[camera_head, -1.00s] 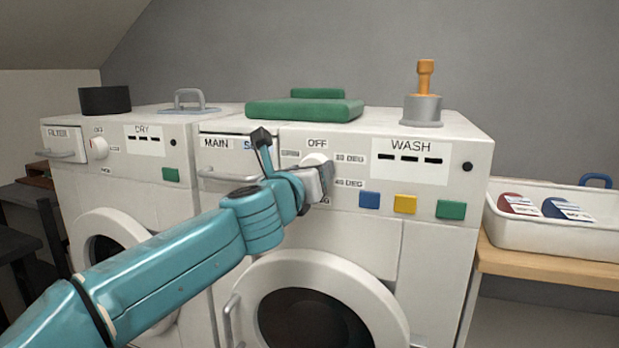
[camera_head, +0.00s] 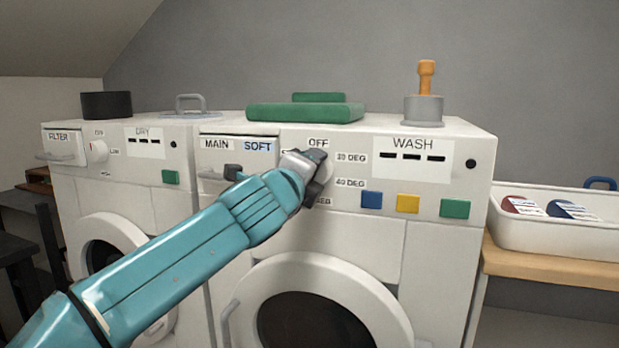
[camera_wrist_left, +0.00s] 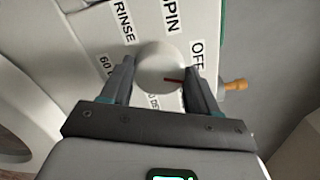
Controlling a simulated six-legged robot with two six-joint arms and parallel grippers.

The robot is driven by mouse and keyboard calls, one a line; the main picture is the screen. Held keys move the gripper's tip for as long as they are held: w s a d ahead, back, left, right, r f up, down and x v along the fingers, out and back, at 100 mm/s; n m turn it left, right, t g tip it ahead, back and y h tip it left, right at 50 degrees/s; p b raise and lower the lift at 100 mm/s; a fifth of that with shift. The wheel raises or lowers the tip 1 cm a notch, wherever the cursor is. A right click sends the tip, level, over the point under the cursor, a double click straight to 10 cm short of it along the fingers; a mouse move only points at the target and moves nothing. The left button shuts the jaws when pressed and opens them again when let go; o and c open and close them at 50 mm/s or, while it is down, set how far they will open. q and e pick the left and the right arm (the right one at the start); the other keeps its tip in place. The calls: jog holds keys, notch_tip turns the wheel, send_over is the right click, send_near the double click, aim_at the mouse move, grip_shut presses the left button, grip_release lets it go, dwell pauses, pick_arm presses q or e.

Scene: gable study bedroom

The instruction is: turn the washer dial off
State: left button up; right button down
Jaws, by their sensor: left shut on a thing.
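The washer dial (camera_wrist_left: 158,66) is a round white knob on the washer's front panel. In the left wrist view its red mark points right, near the OFF label (camera_wrist_left: 197,54); I cannot tell whether it lines up exactly. My left gripper (camera_head: 314,172) is at the dial in the head view and hides most of it. In the left wrist view one finger stands on each side of the knob, shut on it. The SPIN label (camera_wrist_left: 171,17) and RINSE label (camera_wrist_left: 124,20) lie around the dial. My right gripper is not in view.
The washer (camera_head: 470,200) has blue (camera_head: 371,200), yellow (camera_head: 407,204) and green (camera_head: 455,209) buttons right of the dial. The dryer (camera_head: 125,185) stands on the left. A white tray (camera_head: 550,235) sits at right.

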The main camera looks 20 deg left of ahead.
pick_arm(q)
jog(key=shift+r+n+b, duration=0.1)
jog(key=shift+n+b, duration=0.55)
jog(key=shift+n, duration=1.55)
jog(key=o, duration=1.1)
jog(key=shift+c, duration=0.2)
jog(key=shift+s, duration=0.1)
jog(key=s+b, duration=0.3)
jog(key=s, duration=1.3)
jog(key=shift+a, duration=0.3)
jog(key=shift+s, duration=0.1)
